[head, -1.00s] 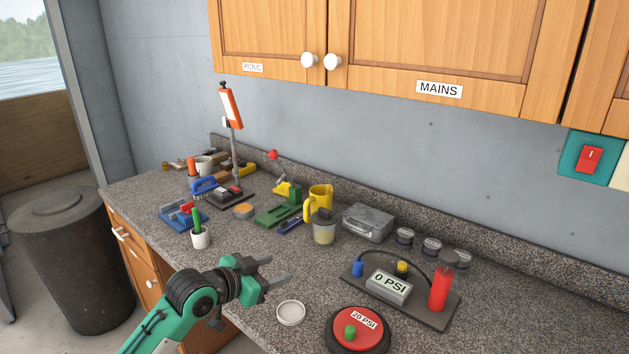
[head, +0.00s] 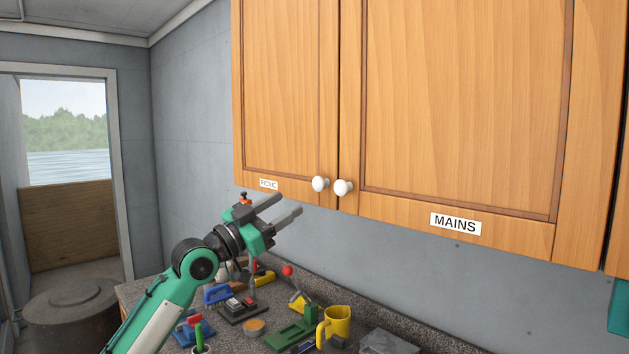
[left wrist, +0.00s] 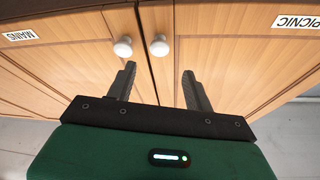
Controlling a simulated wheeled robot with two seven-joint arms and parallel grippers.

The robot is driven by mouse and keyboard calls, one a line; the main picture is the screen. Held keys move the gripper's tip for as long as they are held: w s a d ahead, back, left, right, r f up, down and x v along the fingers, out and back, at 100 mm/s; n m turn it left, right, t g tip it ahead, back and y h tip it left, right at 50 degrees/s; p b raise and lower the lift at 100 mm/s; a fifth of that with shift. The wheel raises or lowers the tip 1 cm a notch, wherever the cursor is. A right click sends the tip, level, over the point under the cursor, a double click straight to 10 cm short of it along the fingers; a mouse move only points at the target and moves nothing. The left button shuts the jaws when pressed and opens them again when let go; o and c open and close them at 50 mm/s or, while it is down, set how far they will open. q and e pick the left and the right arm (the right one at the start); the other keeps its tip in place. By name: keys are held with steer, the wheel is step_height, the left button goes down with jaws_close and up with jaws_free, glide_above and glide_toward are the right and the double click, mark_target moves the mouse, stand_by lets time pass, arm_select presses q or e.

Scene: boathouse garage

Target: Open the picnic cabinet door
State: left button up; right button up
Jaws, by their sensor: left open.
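The picnic cabinet door (head: 287,85) is a shut wooden wall-cabinet door with a small PICNIC label (head: 269,184) at its lower left. Its round white knob (head: 320,184) sits at the lower right corner. The picnic knob also shows in the left wrist view (left wrist: 160,46), where the picture is upside down. My left gripper (head: 287,204) is open and empty, just below and left of the knob in the head view, apart from it. In the left wrist view its fingers (left wrist: 158,85) point toward the two knobs. My right gripper is not in view.
The MAINS door (head: 460,100) adjoins on the right, shut, with its own white knob (head: 342,188) close to the picnic knob. Below, the counter holds a yellow mug (head: 335,325), a blue brush (head: 217,294) and other items. A dark bin (head: 70,312) stands at left.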

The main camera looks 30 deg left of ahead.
mark_target(316, 186)
arm_select(q)
steer(key=p+x, duration=0.3)
steer(key=x, duration=0.5)
steer(key=shift+r, duration=0.1)
steer(key=shift+w+d+p, duration=0.3)
steer(key=shift+w+d, duration=0.05)
steer(key=shift+w, duration=0.2)
jaws_close()
